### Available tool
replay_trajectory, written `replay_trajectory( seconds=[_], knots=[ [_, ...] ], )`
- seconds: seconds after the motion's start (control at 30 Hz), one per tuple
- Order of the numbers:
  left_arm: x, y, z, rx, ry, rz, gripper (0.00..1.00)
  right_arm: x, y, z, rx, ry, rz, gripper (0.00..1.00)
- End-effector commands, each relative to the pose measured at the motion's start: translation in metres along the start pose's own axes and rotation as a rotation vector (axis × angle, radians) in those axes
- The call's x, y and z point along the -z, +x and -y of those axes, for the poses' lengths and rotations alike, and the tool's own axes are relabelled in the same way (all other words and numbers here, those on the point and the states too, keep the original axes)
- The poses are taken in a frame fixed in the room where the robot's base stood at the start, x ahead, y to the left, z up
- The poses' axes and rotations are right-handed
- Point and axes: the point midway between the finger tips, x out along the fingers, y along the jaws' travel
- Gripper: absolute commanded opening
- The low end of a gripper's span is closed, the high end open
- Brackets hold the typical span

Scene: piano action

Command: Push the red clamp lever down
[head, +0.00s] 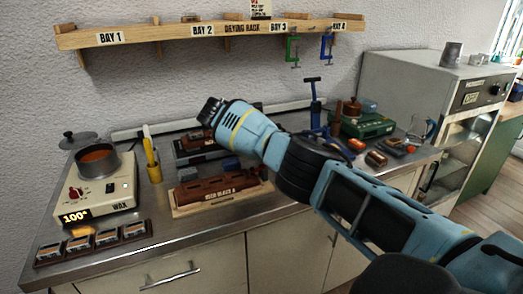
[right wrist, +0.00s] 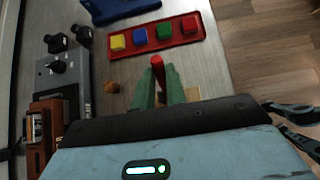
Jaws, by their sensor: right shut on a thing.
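A short red rod, which looks like the red clamp lever (right wrist: 158,68), stands out between the two green fingers of my right gripper (right wrist: 158,88) in the right wrist view. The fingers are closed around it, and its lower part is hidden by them. In the head view my right arm reaches in from the lower right across the bench. Its far end is over the area behind the brown wooden block (head: 215,190); the fingertips and the lever cannot be made out there. My left gripper is not in view.
In the wrist view a red tray (right wrist: 155,48) with coloured blocks lies beyond the fingers. In the head view a wax heater (head: 95,195) with a pot is at left, and a drying rack (head: 165,36) hangs above.

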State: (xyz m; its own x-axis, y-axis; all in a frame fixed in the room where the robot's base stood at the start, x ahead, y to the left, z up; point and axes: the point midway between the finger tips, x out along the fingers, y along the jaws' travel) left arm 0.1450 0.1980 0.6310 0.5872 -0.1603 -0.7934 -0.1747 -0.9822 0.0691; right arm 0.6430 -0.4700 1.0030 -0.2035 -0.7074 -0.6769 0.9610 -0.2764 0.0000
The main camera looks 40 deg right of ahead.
Motion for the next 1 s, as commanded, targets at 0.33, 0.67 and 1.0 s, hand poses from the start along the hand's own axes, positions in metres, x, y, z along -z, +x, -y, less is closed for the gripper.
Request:
replay_trajectory(
  seconds=[0.33,0.67,1.0],
  knots=[
    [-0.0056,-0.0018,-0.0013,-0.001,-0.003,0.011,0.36,0.0002,0.0031,0.0002,0.004,-0.004,0.018,0.0],
    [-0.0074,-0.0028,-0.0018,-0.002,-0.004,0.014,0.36,0.0002,0.0034,0.0002,0.004,-0.004,0.018,0.18],
    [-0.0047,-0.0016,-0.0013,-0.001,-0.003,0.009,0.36,-0.0013,0.0025,-0.0004,0.001,-0.001,0.018,0.35]
  ],
)
